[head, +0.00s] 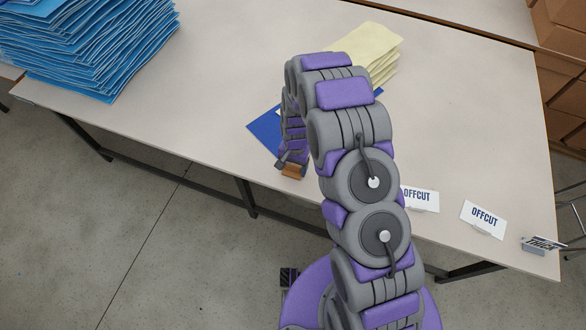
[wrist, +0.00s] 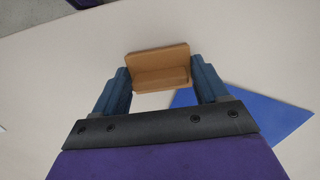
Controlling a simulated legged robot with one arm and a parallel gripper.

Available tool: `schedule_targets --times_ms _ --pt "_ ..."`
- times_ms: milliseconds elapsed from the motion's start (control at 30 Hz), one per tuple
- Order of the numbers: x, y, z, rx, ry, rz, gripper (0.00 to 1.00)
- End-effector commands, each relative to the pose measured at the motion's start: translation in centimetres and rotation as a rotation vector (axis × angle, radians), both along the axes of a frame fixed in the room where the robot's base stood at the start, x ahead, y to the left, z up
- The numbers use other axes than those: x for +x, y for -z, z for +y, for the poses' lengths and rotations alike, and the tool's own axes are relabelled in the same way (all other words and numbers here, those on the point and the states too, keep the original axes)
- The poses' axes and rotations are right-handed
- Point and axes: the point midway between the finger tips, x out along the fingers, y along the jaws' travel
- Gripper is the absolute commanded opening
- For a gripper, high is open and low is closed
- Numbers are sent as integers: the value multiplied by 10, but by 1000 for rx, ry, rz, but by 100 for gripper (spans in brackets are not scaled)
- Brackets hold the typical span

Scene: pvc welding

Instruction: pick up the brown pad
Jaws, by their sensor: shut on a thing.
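The brown pad (wrist: 158,62) sits between the two fingers of my gripper (wrist: 160,78) in the wrist view. The fingers touch its left and right ends, so my gripper is shut on it. In the head view the brown pad (head: 292,171) shows at the tip of my gripper (head: 291,163), near the front edge of the table. I cannot tell whether the pad is touching the tabletop. My arm hides part of the table behind it.
A blue sheet (head: 266,131) lies on the table (head: 220,100) beside my gripper. A yellow stack (head: 372,52) lies behind my arm, and a tall blue stack (head: 92,40) stands at the left. OFFCUT signs (head: 484,217) stand at the right. The table's left middle is clear.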

Motion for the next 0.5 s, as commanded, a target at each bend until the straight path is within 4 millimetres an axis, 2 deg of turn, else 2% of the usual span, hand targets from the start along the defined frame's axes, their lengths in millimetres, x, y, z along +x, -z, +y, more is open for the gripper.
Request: schedule_targets --times_ms 267,500 --pt "-1 -8 -2 2 1 3 44" --pt "-3 -39 -1 1 0 -1 44"
